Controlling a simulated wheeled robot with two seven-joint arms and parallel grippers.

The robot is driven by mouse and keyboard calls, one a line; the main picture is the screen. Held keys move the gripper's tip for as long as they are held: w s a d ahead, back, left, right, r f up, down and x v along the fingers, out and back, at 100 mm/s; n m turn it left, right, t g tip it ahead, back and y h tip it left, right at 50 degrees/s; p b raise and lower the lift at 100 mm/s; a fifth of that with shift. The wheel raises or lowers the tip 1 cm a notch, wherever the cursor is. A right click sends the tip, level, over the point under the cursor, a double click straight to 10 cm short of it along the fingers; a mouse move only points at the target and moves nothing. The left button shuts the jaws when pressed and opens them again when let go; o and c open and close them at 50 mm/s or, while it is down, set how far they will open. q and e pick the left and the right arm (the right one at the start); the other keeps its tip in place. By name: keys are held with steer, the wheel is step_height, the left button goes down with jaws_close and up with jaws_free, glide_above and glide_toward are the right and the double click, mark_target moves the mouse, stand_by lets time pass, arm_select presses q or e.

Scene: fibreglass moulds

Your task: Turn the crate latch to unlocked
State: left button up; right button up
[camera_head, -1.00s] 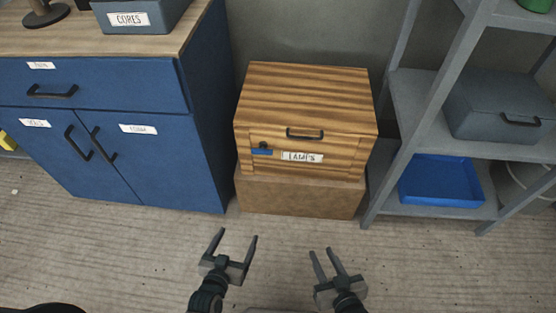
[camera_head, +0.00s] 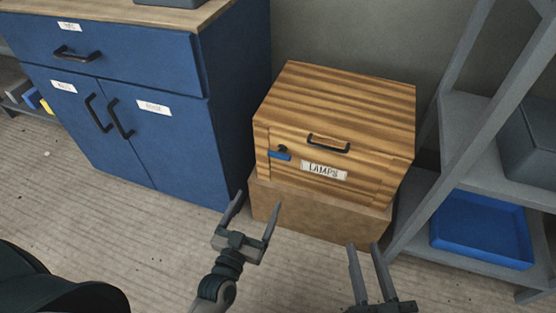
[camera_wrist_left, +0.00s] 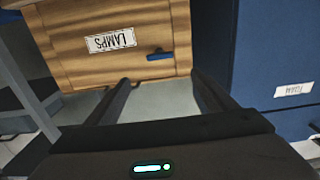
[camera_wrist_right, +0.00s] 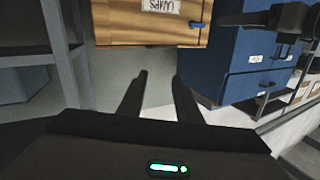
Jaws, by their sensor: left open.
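The wooden crate (camera_head: 335,120) labelled LAMPS stands on a brown box (camera_head: 315,215). Its blue latch (camera_head: 280,155) with a black pivot lies about horizontal at the upper left of the front face. The latch also shows in the left wrist view (camera_wrist_left: 160,55) and the right wrist view (camera_wrist_right: 198,25). My left gripper (camera_head: 254,205) is open and empty, in front of and below the latch, apart from the crate. My right gripper (camera_head: 366,248) has its fingers apart, empty, in front of the box's lower right.
A blue cabinet (camera_head: 165,75) with black handles stands close to the crate's left. A grey shelf rack (camera_head: 450,130) stands at the right, holding a blue tray (camera_head: 485,228) and a grey bin. The floor in front of the cabinet is clear.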

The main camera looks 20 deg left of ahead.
mark_target(278, 157)
arm_select(q)
steer(key=w, duration=0.5)
steer(key=w+b, duration=0.1)
steer(key=w, duration=0.4)
steer(key=w+b, duration=0.1)
steer(key=w, duration=0.5)
steer(key=shift+w+d, duration=0.1)
steer(key=shift+d, duration=0.15)
steer(key=shift+w, duration=0.55)
arm_select(e)
step_height(278, 157, up, 8)
steer(key=s+t+y, duration=0.2)
steer(key=t, duration=0.3)
steer(key=shift+s+a+r, duration=0.15)
steer(key=shift+s+a, duration=0.15)
steer(key=shift+a, duration=0.1)
arm_select(q)
steer(key=shift+c, duration=0.3)
steer(key=c, duration=1)
